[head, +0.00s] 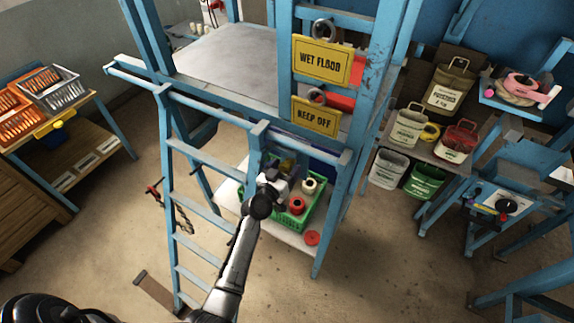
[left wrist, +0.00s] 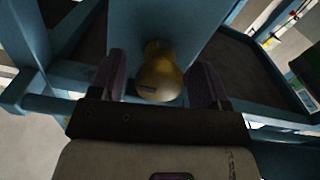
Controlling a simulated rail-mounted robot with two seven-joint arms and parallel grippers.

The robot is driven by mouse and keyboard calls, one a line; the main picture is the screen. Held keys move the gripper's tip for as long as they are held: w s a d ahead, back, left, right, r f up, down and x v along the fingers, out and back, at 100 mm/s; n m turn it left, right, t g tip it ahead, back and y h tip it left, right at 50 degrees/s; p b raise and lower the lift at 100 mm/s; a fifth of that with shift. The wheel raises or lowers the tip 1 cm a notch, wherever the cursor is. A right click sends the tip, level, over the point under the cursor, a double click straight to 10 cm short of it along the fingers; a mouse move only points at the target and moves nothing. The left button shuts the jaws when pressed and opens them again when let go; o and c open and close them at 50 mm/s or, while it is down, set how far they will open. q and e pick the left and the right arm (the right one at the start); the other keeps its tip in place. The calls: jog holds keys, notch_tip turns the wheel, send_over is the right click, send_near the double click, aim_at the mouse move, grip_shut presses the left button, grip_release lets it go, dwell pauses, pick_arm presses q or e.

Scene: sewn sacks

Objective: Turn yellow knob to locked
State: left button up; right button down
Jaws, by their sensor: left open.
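The yellow knob (left wrist: 160,75) sits on a blue upright panel in the left wrist view, between the two dark fingers of my left gripper (left wrist: 161,86). The fingers are open, one on each side of the knob, with a visible gap on both sides. A small dark mark shows on the knob's face; I cannot tell its setting. In the head view my left gripper (head: 273,183) is at the blue frame, in front of the green crate. A yellowish bit (head: 287,165) shows just beyond it, perhaps the knob, mostly hidden. My right gripper is not in view.
A green crate (head: 316,212) with spools stands on a low shelf. Floor is open at the lower right.

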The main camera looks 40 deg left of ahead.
pick_arm(q)
jog(key=shift+w+a, duration=0.1)
jog(key=shift+w, duration=0.45)
